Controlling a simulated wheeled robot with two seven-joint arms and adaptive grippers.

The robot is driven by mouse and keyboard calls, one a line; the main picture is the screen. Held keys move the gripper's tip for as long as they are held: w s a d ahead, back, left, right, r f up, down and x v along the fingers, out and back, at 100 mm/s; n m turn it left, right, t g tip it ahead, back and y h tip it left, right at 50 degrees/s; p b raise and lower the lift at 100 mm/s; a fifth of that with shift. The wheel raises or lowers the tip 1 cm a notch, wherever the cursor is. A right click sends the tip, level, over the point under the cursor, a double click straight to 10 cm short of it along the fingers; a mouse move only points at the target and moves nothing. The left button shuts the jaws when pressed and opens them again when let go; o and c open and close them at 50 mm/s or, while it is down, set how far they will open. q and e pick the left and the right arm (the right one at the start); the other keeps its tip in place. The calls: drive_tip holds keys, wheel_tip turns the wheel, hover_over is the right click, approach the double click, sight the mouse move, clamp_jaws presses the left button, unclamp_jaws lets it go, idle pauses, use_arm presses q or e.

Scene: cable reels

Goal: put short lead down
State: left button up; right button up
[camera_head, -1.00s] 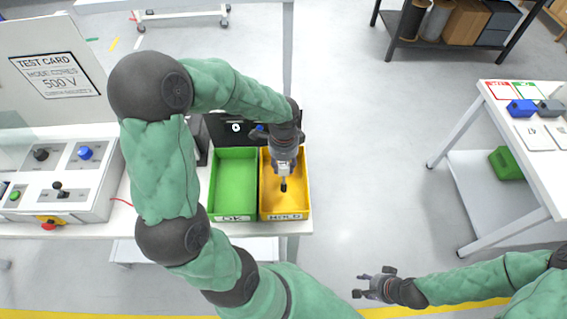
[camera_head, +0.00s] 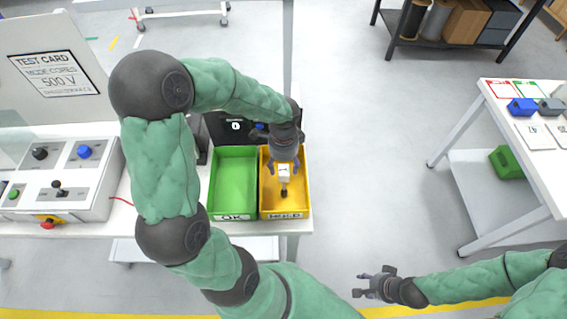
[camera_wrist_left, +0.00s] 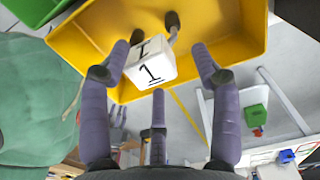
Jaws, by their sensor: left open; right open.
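The short lead (camera_head: 284,173) shows as a white block with a dark plug end in the yellow bin. In the left wrist view the white block (camera_wrist_left: 150,66), marked 1, has two dark ends and lies against the yellow bin (camera_wrist_left: 230,50). My left gripper (camera_head: 282,166) is over the yellow bin (camera_head: 304,200), its fingers spread either side of the block. I cannot tell whether a finger still touches it. My right gripper (camera_head: 372,284) is open and empty at the lower right, above the floor.
A green bin (camera_head: 233,184) marked OK stands left of the yellow one. A control panel box (camera_head: 60,185) and a 500 V test card (camera_head: 55,75) are at the left. A white table (camera_head: 530,150) at the right holds a blue block (camera_head: 522,107). Open floor lies between.

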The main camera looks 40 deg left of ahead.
use_arm(q)
wheel_tip(320, 180, up, 13)
drive_tip(key=p, duration=0.2)
drive_tip(key=shift+p, duration=0.4)
idle(0.3)
